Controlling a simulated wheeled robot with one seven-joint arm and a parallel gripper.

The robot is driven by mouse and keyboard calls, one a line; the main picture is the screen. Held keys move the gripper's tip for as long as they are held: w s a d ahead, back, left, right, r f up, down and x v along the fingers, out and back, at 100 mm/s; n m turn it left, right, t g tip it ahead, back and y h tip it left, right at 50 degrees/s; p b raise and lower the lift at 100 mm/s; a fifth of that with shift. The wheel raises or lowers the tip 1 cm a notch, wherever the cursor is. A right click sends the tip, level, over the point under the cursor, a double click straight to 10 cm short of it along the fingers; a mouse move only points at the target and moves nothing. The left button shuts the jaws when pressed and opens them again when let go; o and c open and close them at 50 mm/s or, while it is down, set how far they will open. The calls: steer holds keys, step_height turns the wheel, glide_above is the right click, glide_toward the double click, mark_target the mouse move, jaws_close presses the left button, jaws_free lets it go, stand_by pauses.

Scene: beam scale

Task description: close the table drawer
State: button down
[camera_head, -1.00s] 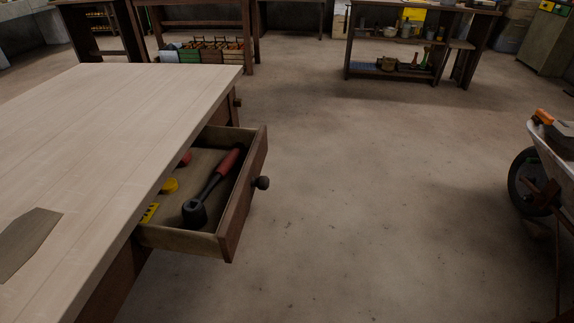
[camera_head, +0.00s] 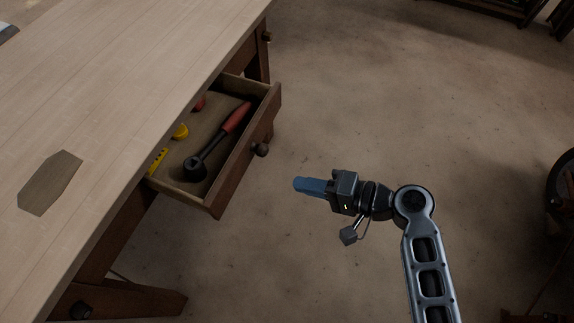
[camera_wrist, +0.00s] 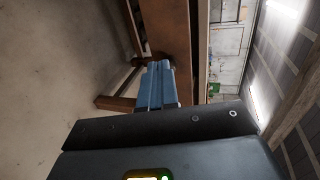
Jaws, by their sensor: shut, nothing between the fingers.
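The table drawer (camera_head: 243,150) stands pulled out from the side of the wooden table (camera_head: 130,70). Its front panel carries a round dark knob (camera_head: 261,149). Inside lie a tool with a red handle (camera_head: 236,117) and a dark head, a yellow round item (camera_head: 180,131), a red item and a yellow strip. My gripper (camera_head: 298,184) has blue fingers, shut with nothing between them. It is to the right of the drawer front, apart from it, pointing left toward the table. In the wrist view the blue fingers (camera_wrist: 156,85) are together, in front of brown wood.
Open concrete floor (camera_head: 400,90) lies right of the drawer. A wheelbarrow wheel (camera_head: 562,185) shows at the right edge. A table leg (camera_head: 145,298) and its foot stand below the drawer at lower left.

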mark_target(191, 156)
steer(key=x, duration=0.8)
steer(key=r+x, duration=0.1)
steer(key=x, duration=0.4)
steer(key=shift+a+f+p, duration=0.1)
steer(key=shift+a+p, duration=0.15)
steer(key=shift+p, duration=0.15)
steer(key=w+a+b, duration=0.2)
steer(key=a, duration=0.3)
steer(key=w+a+b, duration=0.2)
steer(key=a+b, duration=0.1)
steer(key=a, duration=0.3)
steer(key=w+a+b, duration=0.2)
steer(key=a+b, duration=0.1)
steer(key=a, duration=0.3)
steer(key=shift+w+a, duration=0.2)
steer(key=shift+d, duration=0.1)
